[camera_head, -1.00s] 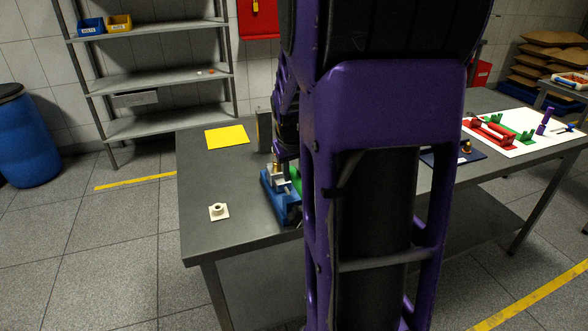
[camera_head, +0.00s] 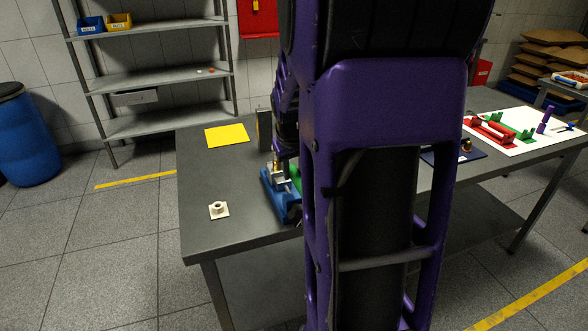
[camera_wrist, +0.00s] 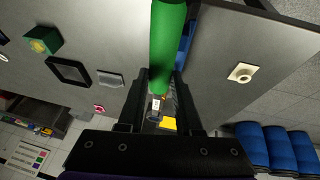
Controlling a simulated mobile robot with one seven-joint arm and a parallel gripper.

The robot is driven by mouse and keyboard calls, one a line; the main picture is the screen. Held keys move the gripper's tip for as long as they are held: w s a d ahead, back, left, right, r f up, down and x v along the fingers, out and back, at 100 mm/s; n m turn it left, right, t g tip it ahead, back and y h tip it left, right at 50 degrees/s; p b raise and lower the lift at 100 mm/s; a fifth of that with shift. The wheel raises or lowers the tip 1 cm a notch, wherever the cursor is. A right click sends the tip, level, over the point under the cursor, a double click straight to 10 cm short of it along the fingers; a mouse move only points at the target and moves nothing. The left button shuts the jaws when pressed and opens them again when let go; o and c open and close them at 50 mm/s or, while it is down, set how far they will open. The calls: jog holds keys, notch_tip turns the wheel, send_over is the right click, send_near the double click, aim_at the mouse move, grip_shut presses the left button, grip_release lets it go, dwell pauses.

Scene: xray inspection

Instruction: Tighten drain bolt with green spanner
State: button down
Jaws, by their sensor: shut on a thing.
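The green spanner (camera_wrist: 167,45) runs from the top of the wrist view down to my gripper (camera_wrist: 160,82), which is shut on it. In the head view only a bit of green (camera_head: 295,178) shows beside my arm. The blue fixture (camera_head: 282,204) with metal parts on top stands on the table under my wrist, and part of it shows blue behind the spanner in the wrist view (camera_wrist: 186,42). The drain bolt cannot be made out clearly, and the spanner's working end is hidden. My arm covers much of the fixture in the head view.
A cream flanged piece (camera_head: 218,210) lies on the grey table (camera_head: 215,178) left of the fixture. A yellow sheet (camera_head: 227,135) lies farther back. At right are a dark blue mat (camera_head: 470,153) and a white sheet (camera_head: 525,146) with red, green and purple items.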

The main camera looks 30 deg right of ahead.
jog(key=shift+f+b, duration=1.25)
jog(key=shift+f, duration=0.3)
jog(key=shift+w+a+m+g+h, duration=0.2)
jog(key=shift+w+a+m, duration=0.1)
jog(key=shift+a+m, duration=0.35)
jog(key=shift+w+a+m+g+h, duration=0.1)
jog(key=shift+w+a+m+h, duration=0.15)
jog(key=shift+a+m, duration=0.4)
jog(key=shift+w+a+m+g+h, duration=0.2)
jog(key=shift+w+a+m, duration=0.2)
jog(key=shift+a+m, duration=0.2)
jog(key=shift+w+a+m+g+h, duration=0.2)
jog(key=shift+w+a+m, duration=0.25)
jog(key=shift+a, duration=0.25)
